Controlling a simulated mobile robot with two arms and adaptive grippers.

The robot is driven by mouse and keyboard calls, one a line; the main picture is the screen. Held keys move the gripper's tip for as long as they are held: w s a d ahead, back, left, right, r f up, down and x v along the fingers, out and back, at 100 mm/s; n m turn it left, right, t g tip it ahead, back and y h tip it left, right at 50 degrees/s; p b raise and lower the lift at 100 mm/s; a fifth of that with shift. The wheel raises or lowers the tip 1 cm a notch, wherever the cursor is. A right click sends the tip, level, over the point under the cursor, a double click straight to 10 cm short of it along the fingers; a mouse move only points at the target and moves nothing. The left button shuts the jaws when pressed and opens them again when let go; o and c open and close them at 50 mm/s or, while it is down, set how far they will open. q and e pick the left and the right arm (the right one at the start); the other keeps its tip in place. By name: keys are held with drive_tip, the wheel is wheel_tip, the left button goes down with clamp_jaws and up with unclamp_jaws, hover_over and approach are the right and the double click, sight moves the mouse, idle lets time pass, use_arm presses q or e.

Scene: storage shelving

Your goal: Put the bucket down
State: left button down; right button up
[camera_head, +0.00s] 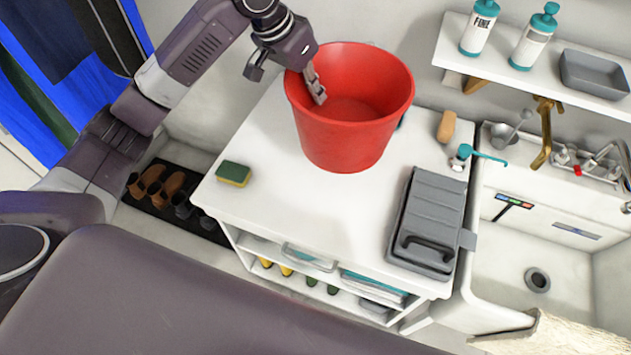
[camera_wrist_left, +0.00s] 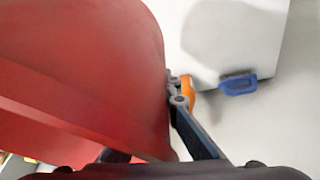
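A red bucket (camera_head: 352,125) is upright over the white cabinet top (camera_head: 270,205) in the head view. It also fills the left of the left wrist view (camera_wrist_left: 80,80). My left gripper (camera_head: 315,84) is shut on the bucket's rim at its left side, with one finger inside the bucket. In the left wrist view a finger (camera_wrist_left: 182,100) lies against the bucket's wall. A soft shadow shows on the white surface apart from the bucket, so it appears raised, but the gap under its base is hidden. My right gripper is not in view.
A green and yellow sponge (camera_head: 234,174) lies at the cabinet's left. A grey case (camera_head: 428,220) lies at its front right. A brown block (camera_head: 446,127) and teal-topped item (camera_head: 461,158) are behind it. A sink (camera_head: 550,265) is right; a shelf (camera_head: 520,70) hangs above. The front middle is clear.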

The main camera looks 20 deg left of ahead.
use_arm(q)
wheel_tip(320, 180, down, 20)
drive_tip(key=shift+w+a+r+p, duration=0.1)
drive_tip(key=shift+w+r+p, duration=0.1)
drive_tip(key=shift+p, duration=0.5)
drive_tip(key=shift+f, duration=0.15)
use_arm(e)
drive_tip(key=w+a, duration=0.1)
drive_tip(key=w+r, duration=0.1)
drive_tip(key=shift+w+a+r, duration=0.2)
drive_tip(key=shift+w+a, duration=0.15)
use_arm(q)
drive_tip(key=shift+s, duration=0.1)
drive_tip(key=shift+f, duration=0.15)
drive_tip(key=c, duration=2.3)
unclamp_jaws()
drive_tip(key=shift+o, duration=0.7)
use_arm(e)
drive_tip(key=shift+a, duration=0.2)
